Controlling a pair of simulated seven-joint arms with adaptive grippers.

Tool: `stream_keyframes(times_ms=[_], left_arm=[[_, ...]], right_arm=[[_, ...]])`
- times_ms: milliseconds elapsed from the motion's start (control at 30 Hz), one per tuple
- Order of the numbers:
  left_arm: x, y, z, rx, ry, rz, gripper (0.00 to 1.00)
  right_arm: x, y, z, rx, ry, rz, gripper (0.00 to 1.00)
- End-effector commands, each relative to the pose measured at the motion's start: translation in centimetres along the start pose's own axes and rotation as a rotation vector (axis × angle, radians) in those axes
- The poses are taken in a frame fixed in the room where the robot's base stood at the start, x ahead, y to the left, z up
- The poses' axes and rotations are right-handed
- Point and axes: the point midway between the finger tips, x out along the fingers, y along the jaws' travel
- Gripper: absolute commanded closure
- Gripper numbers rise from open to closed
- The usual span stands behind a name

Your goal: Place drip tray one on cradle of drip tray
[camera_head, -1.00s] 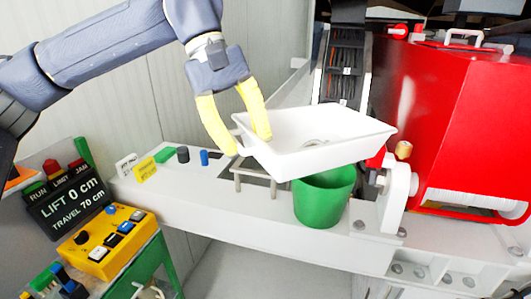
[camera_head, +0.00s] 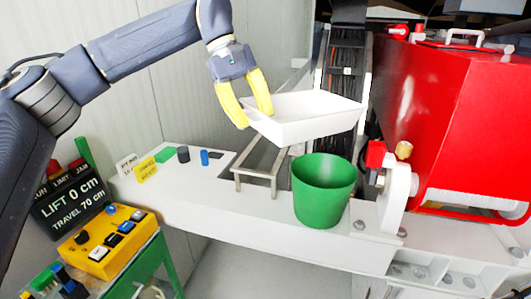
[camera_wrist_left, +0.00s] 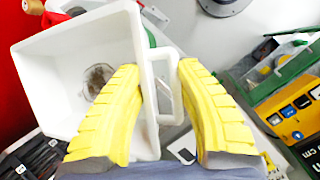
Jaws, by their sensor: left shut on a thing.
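The white drip tray (camera_head: 305,128) is a shallow rectangular pan with sloping walls, held in the air slightly tilted. My left gripper (camera_head: 251,117) has its yellow fingers shut on the tray's near-left end. In the left wrist view the fingers (camera_wrist_left: 164,72) close on a white loop handle at the tray (camera_wrist_left: 45,50) wall. A dark round patch shows on the tray floor there. The cradle (camera_head: 274,186), a grey metal frame on legs, stands on the white ledge below and left of the tray. The tray is apart from it and hides part of its far side. My right gripper is out of view.
A green bucket (camera_head: 323,192) stands on the white ledge (camera_head: 210,207), right of the cradle and below the tray. A red machine housing (camera_head: 450,120) fills the right side. A yellow control box (camera_head: 107,242) is at lower left.

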Motion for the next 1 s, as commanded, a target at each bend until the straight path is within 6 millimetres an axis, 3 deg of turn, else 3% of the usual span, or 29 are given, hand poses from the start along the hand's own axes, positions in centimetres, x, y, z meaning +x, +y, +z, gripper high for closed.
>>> stream_keyframes(times_ms=[100,300,600,767,1000], left_arm=[[-2.0,1.9,-1.9,-0.176,0.054,0.075,1.0],[-4.4,3.5,-4.5,-0.436,0.125,0.184,1.0],[-5.8,4.2,-6.2,-0.622,0.175,0.272,1.0],[-4.7,3.9,-6.8,-0.648,0.181,0.28,1.0],[-0.1,2.5,-8.5,-0.65,0.181,0.282,1.0]], right_arm=[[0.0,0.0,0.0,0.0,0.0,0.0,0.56],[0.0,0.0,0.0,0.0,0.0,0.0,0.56],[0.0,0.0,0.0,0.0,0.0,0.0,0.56],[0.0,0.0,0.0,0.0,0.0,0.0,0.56],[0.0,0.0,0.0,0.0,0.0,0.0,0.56]])
